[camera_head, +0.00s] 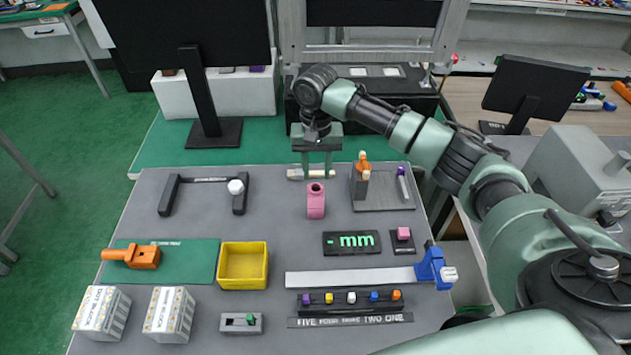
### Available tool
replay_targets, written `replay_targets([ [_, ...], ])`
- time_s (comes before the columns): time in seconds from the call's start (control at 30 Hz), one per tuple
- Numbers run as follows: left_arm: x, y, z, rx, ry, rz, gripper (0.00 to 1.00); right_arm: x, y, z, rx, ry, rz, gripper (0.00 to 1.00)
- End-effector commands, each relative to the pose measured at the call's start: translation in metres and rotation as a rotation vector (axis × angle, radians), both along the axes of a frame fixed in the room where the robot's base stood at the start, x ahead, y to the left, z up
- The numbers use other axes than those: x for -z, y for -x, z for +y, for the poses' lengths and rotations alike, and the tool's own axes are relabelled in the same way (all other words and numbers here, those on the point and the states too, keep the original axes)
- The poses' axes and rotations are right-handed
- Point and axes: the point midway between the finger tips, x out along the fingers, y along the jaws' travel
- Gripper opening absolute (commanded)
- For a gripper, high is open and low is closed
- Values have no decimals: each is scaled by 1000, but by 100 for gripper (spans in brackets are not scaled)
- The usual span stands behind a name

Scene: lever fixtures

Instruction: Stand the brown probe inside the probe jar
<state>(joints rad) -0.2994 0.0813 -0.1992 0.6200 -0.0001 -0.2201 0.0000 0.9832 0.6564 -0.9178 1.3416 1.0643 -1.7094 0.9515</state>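My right gripper (317,172) points down at the back middle of the grey work mat, with its two fingers apart. A pale tan cylinder (295,174) lies on its side at the fingertips, its ends showing past both fingers; it may be the brown probe, but I cannot tell for sure. I cannot tell whether the fingers touch it. A pink upright holder (316,203) with a dark opening on top stands just in front of the gripper and looks like the probe jar. No probe shows in its opening. My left gripper is out of view.
A grey stand (384,199) with an orange-and-tan piece (363,167) and a purple-tipped rod (402,183) is right of the jar. A black bracket (168,194) stands left. A yellow bin (243,283), black "mm" display (351,243) and blue clamp (434,267) lie in front.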

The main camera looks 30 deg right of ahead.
Motion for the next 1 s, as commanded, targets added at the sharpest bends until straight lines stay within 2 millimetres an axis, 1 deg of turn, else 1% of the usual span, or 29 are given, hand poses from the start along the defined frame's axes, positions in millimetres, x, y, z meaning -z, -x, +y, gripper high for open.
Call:
replay_targets([
  [0.03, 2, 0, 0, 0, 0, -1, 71, -13, -1, 0, -2, -1, -6, 34],
  [0.1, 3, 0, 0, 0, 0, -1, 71, -29, -2, 1, -2, -2, -7, 34],
  [0.2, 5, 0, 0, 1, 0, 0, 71, -48, -2, 1, -3, -3, -7, 34],
  [0.3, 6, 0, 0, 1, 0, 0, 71, -62, -2, 1, -2, -3, -7, 34],
  [0.4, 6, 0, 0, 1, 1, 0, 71, -71, -2, 1, -2, -2, -7, 34],
  [0.57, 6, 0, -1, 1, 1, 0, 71, -76, -2, 1, -2, -3, -6, 34],
  [1.0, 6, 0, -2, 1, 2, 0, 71, -76, -2, 1, -2, -3, -7, 34],
])
